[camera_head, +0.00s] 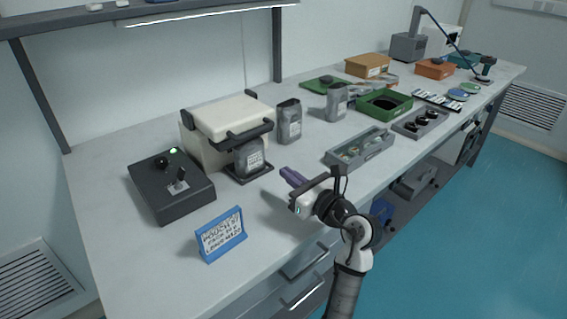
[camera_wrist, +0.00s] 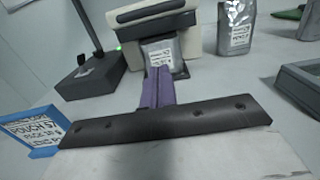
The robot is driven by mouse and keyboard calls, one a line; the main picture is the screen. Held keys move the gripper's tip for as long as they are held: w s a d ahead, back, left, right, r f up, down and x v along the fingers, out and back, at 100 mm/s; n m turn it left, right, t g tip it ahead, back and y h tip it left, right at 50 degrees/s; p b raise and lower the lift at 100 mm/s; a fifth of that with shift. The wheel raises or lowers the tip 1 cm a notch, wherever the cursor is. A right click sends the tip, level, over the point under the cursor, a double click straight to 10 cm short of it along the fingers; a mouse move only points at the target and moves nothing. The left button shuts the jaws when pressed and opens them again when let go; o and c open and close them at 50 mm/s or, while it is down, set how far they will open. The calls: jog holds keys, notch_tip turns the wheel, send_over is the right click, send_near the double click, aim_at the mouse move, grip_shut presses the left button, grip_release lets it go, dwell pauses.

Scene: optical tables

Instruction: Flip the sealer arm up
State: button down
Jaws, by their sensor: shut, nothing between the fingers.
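The sealer (camera_head: 222,120) is a cream box with a dark handle bar along its front, standing on the left part of the bench. Its black arm bar (camera_head: 243,137) lies across the front, above a silver pouch (camera_head: 249,158) on a small dark platform. In the wrist view the sealer (camera_wrist: 152,30) is straight ahead, with the pouch (camera_wrist: 160,54) below its bar. My gripper (camera_head: 286,173) has purple fingers, shut and empty, over the bench in front of and to the right of the pouch, apart from it. The fingers (camera_wrist: 156,84) point toward the pouch and partly cover it.
A black control box (camera_head: 171,195) with a knob and switch stands left of the sealer. A blue-framed sign (camera_head: 221,235) stands at the front edge. Silver pouches (camera_head: 289,122) stand right of the sealer. A grey tray (camera_head: 360,148) lies right of my gripper.

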jog(key=x, duration=0.3)
jog(key=p+x, duration=0.1)
jog(key=x, duration=0.2)
jog(key=p+x, duration=0.1)
jog(key=x, duration=0.1)
jog(key=shift+w+a+r, duration=0.25)
jog(key=shift+a+r, duration=0.05)
jog(key=shift+r, duration=0.1)
jog(key=r+p, duration=0.1)
jog(key=r, duration=0.2)
jog(key=shift+w+a+r+p, duration=0.1)
jog(key=shift+w+r+p, duration=0.1)
jog(key=shift+p, duration=0.2)
jog(key=shift+r, duration=0.15)
